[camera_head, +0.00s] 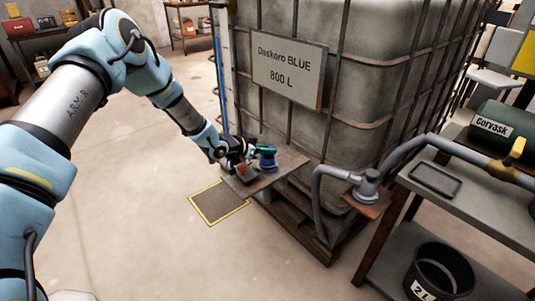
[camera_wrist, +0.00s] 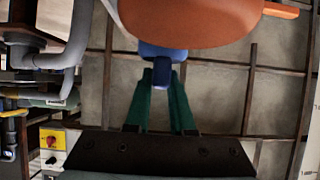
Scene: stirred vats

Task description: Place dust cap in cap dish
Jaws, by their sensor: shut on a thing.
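The dust cap shows large in the wrist view as an orange disc (camera_wrist: 195,22) with a blue grip (camera_wrist: 163,55) and an orange tab. The green fingertips of my gripper (camera_wrist: 164,80) are shut on the blue grip. A shallow dark tray (camera_head: 435,180), which may be the cap dish, lies on the side table at right and looks empty.
The caged vat (camera_head: 370,80) labelled Daskoro BLUE fills the middle. A grey hose (camera_head: 318,195) runs from a fitting on a small bracket (camera_head: 367,190) beside the table (camera_head: 475,205). A green Gorvask drum (camera_head: 500,130) and a black bucket (camera_head: 440,275) are at right. Floor at left is clear.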

